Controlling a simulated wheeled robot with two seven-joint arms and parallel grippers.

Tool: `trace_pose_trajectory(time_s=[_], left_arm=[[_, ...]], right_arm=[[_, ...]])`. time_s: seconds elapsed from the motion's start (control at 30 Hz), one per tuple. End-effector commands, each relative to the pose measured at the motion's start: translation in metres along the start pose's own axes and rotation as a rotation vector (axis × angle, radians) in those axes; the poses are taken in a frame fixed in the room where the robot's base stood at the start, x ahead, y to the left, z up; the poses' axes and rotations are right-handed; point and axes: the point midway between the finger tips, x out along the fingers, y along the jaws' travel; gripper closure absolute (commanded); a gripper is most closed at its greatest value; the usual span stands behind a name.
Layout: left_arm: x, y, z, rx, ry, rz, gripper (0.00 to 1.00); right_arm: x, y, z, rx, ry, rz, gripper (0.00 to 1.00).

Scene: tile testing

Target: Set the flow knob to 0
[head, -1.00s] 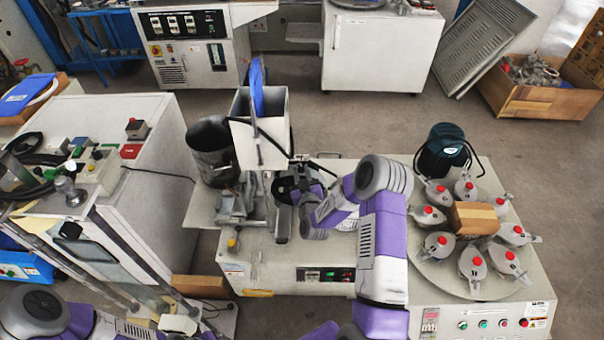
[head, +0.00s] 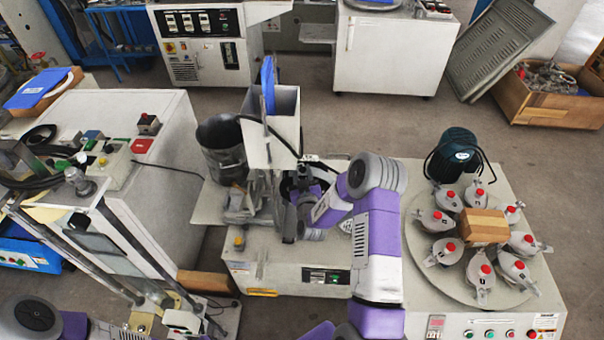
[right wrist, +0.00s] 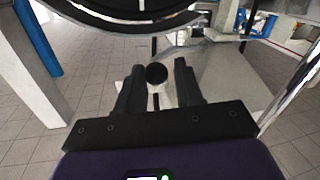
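A black round knob (right wrist: 156,73) shows in the right wrist view, between the tips of my right gripper (right wrist: 156,76). The two dark fingers stand apart on either side of it, and I cannot tell whether they touch it. No dial mark or number on the knob is readable. In the head view my right gripper (head: 300,192) is at the middle machine, below its white hopper (head: 271,125); my own arm partly hides it, and the knob cannot be made out there. My left arm shows at the bottom left, with its gripper out of sight.
A dark cylinder (head: 222,150) stands left of the hopper. A grey cabinet (head: 165,170) is at the left.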

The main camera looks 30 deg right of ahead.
Motion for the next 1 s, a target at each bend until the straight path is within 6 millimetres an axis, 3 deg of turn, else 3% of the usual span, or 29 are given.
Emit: trace_pose_trajectory(time_s=[0.03,0.1,0.43,0.8,1.0], left_arm=[[0.000,0.000,0.000,0.000,0.000,0.000,0.57],[0.000,0.000,0.000,0.000,0.000,0.000,0.57],[-0.001,0.000,0.000,0.000,0.000,0.000,0.57],[-0.012,0.004,0.001,0.000,0.000,0.000,0.57],[-0.014,0.005,0.001,0.000,0.000,0.000,0.57]], right_arm=[[0.000,-0.002,-0.001,0.001,0.002,-0.005,0.58],[0.000,-0.002,-0.001,0.001,0.002,-0.003,0.48],[-0.003,0.000,0.000,-0.001,0.000,0.000,0.48],[-0.059,-0.001,-0.001,-0.001,-0.002,-0.003,0.48],[-0.075,-0.001,0.000,0.000,0.000,-0.002,0.48]])
